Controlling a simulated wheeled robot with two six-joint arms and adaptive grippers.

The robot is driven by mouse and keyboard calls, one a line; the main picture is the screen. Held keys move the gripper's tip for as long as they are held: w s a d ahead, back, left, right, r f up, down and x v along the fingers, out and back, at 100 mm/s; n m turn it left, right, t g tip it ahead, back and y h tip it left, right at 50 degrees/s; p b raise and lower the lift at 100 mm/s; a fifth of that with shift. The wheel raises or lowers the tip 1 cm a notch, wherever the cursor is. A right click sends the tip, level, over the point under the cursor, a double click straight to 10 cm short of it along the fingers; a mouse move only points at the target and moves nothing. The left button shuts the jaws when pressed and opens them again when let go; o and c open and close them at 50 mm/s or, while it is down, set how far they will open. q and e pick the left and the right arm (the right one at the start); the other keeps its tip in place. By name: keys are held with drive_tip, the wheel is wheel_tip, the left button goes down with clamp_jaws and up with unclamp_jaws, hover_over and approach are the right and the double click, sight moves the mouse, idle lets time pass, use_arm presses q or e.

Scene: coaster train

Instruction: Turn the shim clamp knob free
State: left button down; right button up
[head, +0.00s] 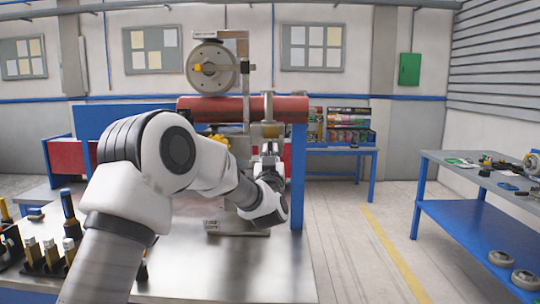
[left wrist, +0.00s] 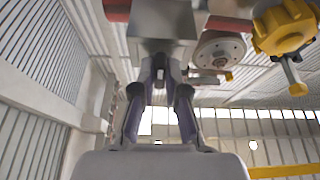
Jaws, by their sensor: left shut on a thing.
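My left gripper (head: 270,152) is raised against the test stand, at the right side of its upright, under the red beam (head: 215,109). In the left wrist view its fingers (left wrist: 160,72) reach up to the underside of a grey block (left wrist: 162,22) and are shut on a small part there. This part appears to be the shim clamp knob, but the fingers mostly hide it. A yellow lobed knob (left wrist: 284,26) with a rod sits apart at the upper right. My right gripper is in neither view.
A round metal wheel (head: 211,67) sits above the beam. A blue post (head: 299,175) stands right of the gripper. The table's front middle is clear. A blue bench (head: 480,222) is at the right.

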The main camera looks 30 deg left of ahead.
use_arm(q)
drive_tip(key=shift+r+y, duration=0.3)
drive_tip(key=shift+r, duration=0.4)
drive_tip(key=c, duration=1.2)
unclamp_jaws()
drive_tip(key=shift+w+a+f, duration=0.1)
drive_tip(key=shift+w+f, duration=0.1)
drive_tip(key=shift+f, duration=0.25)
drive_tip(key=v, duration=1.2)
drive_tip(key=shift+r, duration=0.1)
